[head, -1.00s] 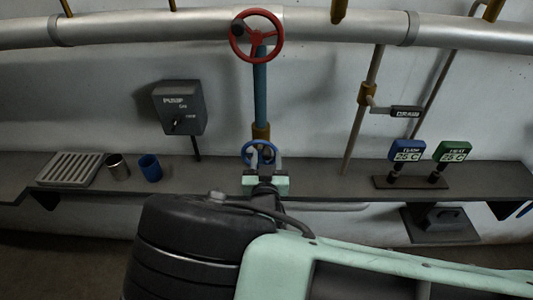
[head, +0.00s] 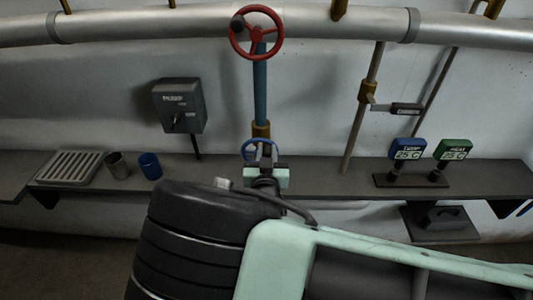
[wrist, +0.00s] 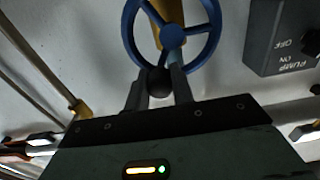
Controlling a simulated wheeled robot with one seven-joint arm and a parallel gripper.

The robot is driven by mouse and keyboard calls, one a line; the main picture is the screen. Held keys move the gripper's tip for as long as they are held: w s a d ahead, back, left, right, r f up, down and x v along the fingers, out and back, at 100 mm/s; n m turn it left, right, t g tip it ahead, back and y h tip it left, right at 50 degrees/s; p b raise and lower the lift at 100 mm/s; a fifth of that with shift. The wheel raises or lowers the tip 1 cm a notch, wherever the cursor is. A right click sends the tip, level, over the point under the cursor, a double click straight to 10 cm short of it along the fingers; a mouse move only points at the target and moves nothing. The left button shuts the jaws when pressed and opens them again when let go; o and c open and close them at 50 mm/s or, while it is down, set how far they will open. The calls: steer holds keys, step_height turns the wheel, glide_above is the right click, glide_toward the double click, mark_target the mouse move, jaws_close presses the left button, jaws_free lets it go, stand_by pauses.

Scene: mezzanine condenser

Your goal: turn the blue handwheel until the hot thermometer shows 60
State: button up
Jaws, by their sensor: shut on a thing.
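The blue handwheel (head: 247,147) sits low on the blue vertical pipe, just above the shelf. It also shows large in the wrist view (wrist: 173,37), with a dark round knob (wrist: 158,82) at its lower rim. My gripper (wrist: 159,88) is shut on this knob, one finger on each side. In the head view my gripper (head: 264,152) is in front of the wheel and hides part of it. Two thermometers stand at the right: a blue one (head: 407,149) and a green one (head: 447,149). Both seem to read about 25 C; their small labels are blurred.
A red handwheel (head: 257,33) is higher on the same pipe. A grey pump switch box (head: 179,106) is on the wall, left. A slatted tray (head: 70,168), a metal cup (head: 117,165) and a blue cup (head: 150,166) stand on the shelf. A drain lever (head: 406,109) juts out right.

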steer(key=m+b, duration=0.1)
steer(key=b, duration=0.1)
steer(key=d+f+m+b, duration=0.1)
steer(key=m+b, duration=0.1)
steer(key=shift+f+b, duration=0.2)
steer(key=shift+b, duration=0.15)
steer(key=m+b, duration=0.2)
steer(key=b, duration=0.2)
steer(key=f+m+b, duration=0.1)
steer(key=m+b, duration=0.2)
steer(key=b, duration=0.2)
steer(key=d+f+m+b, duration=0.1)
steer(key=m+b, duration=0.2)
steer(key=b, duration=0.1)
steer(key=shift+s+f, duration=0.1)
steer(key=shift+f, duration=0.1)
steer(key=shift+m+b, duration=0.35)
steer(key=shift+m, duration=0.05)
steer(key=o, duration=1)
steer(key=shift+r, duration=0.1)
